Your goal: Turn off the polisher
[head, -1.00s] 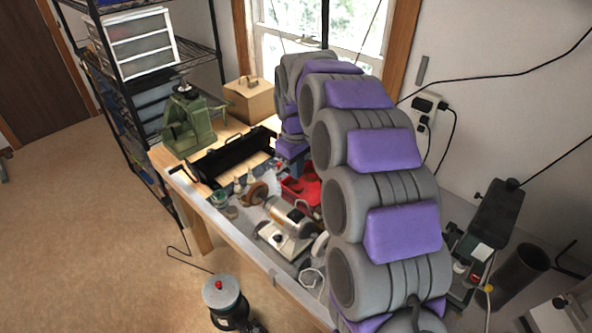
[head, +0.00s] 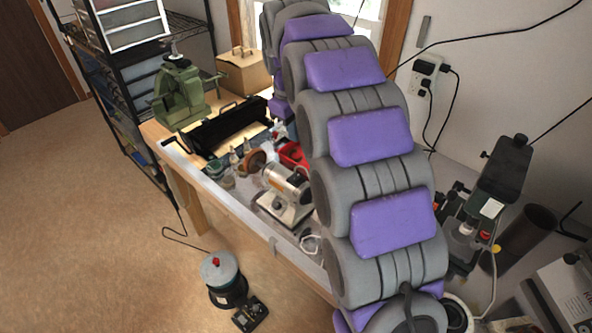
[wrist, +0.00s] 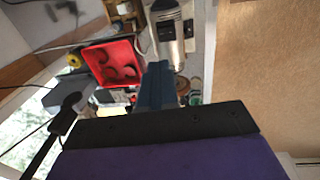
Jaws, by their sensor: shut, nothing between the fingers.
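The polisher (head: 285,203), a silver motor on a cream base with a brown wheel (head: 255,161) at its left end, stands on the workbench beside my arm. In the wrist view its silver motor (wrist: 168,32) shows at the top, beyond my fingers. My gripper (wrist: 158,70) is shut and empty, its blue-grey fingers together and pointing toward the bench; it appears apart from the polisher. In the head view my arm hides the gripper and the polisher's right end. I cannot make out the switch's position.
A red tray (wrist: 112,62) lies close to my fingers. A canister (head: 222,273) stands on the floor in front. The floor at left is clear.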

